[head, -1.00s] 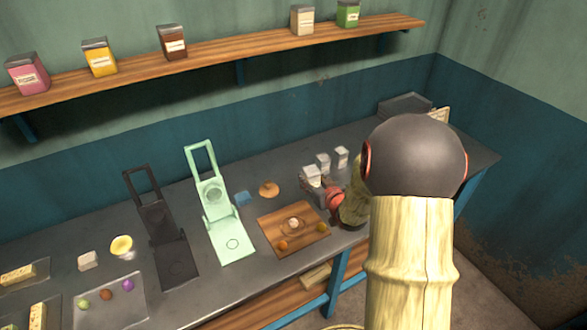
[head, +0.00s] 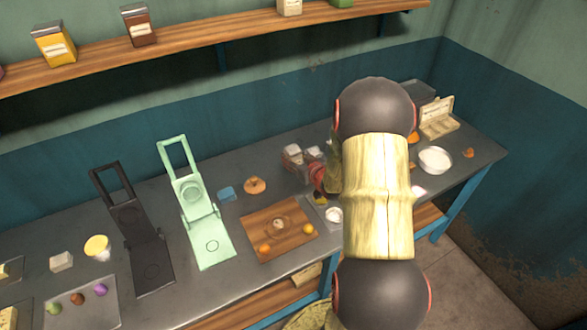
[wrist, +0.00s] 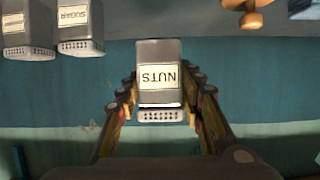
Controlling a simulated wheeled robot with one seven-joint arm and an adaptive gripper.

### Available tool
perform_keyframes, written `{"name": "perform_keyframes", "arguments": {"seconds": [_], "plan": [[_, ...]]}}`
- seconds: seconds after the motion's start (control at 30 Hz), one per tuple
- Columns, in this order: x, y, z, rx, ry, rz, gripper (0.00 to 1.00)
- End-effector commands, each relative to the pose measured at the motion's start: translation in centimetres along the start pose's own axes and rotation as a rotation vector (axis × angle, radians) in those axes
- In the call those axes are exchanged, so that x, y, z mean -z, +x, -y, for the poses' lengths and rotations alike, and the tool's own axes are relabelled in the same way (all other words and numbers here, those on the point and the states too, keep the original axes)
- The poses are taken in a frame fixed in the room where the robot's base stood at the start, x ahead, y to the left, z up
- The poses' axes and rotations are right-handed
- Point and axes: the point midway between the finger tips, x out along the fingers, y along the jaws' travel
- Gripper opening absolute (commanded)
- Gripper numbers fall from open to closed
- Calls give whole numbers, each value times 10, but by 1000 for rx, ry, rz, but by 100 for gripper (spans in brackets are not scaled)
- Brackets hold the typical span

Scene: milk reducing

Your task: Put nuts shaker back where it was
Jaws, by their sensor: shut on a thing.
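The nuts shaker (wrist: 159,80), a grey box with a cream "NUTS" label, is between my gripper's fingers (wrist: 160,108) in the wrist view, where it appears upside down. My gripper is shut on it. In the head view the nuts shaker (head: 292,155) shows at the left of my gripper (head: 305,170), partly covered by it. A sugar shaker (wrist: 80,30) and another labelled shaker (wrist: 28,32) stand beside it on the left in the wrist view. I cannot tell whether the nuts shaker touches the counter.
A wooden board (head: 280,232) with small round items lies in front of my gripper. A round brown item (head: 255,185) and blue block (head: 227,193) are to its left. The green press (head: 195,205) stands farther left. A white bowl (head: 435,160) is right of my arm.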

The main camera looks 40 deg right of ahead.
Motion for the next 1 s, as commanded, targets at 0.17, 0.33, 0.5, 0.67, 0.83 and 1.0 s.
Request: {"name": "perform_keyframes", "arguments": {"seconds": [0.17, 0.33, 0.5, 0.67, 0.83, 1.0], "plan": [[-24, 33, -10, 2, 2, 4, 8], [-31, 47, -16, 1, 0, 2, 8], [-36, 54, -18, 1, 1, 3, 8], [-57, 64, -19, 1, 2, 4, 8], [-64, 67, -19, 0, 1, 1, 8], [-63, 67, -19, 1, 1, 2, 8]]}}
